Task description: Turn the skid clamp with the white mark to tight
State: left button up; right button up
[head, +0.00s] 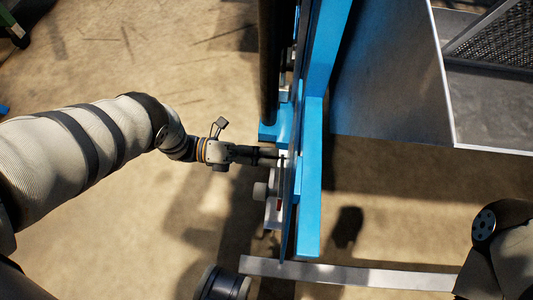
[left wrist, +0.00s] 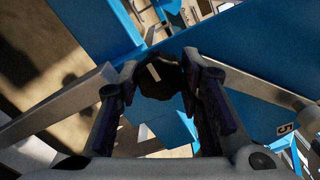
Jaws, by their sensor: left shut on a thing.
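The skid clamp (left wrist: 158,84) is a dark, scalloped round knob with a small white mark on its face, seen between the finger pads in the left wrist view. My left gripper (head: 277,157) reaches in from the left to the blue frame in the head view. Its fingers (left wrist: 160,72) are shut on the knob, one on each side. In the head view the knob is hidden at the fingertips. The white mark sits toward the upper left of the knob in the wrist view. My right gripper is not in view; only part of my right arm shows at the lower right.
A blue upright frame (head: 310,200) stands right beside my left gripper. A grey metal panel (head: 390,75) fills the upper right. A light bar (head: 350,275) crosses the bottom. Open floor (head: 130,230) lies on the left.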

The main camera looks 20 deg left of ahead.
pick_arm(q)
jog(key=shift+w+r, duration=0.1)
jog(key=o, duration=1.2)
jog(key=shift+c, duration=0.2)
jog(key=v, duration=1.2)
